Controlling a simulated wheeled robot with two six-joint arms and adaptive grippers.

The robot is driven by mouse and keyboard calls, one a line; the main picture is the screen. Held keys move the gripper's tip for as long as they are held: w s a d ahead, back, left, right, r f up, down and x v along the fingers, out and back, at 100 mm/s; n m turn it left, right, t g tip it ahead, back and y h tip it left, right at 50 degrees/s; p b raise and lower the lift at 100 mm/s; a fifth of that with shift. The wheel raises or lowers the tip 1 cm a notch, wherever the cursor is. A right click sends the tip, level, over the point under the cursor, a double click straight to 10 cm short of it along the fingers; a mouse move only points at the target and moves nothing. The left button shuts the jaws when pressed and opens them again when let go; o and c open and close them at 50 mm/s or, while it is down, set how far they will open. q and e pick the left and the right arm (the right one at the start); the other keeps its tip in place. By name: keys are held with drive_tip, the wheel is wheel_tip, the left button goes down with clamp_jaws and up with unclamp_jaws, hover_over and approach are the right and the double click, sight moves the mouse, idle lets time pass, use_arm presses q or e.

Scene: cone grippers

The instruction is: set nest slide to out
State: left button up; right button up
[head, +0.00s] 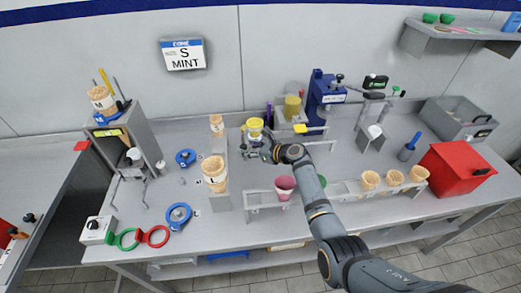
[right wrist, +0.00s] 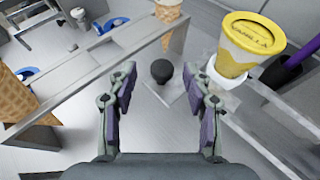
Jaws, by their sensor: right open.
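My right gripper (head: 262,153) is over the middle of the table, just in front of a yellow-topped vanilla cup (head: 254,128). In the right wrist view my gripper (right wrist: 161,95) is open and empty. A black round knob (right wrist: 161,70) shows ahead between its fingertips, apart from them. The knob seems to belong to a pale slide plate (right wrist: 172,92) beside the vanilla cup (right wrist: 228,62), which sits in a pale holder. The slide's exact position cannot be told. My left gripper is not in view.
A rack with a large cone (head: 214,172) stands left of my gripper. A rail with a pink cup (head: 285,186) is in front. A blue machine (head: 322,95) stands behind right. A red box (head: 455,170) is far right.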

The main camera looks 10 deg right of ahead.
drive_tip(key=v, duration=0.9)
drive_tip(key=shift+s+r, duration=0.2)
drive_tip(key=shift+s, duration=0.1)
drive_tip(key=shift+d, duration=0.1)
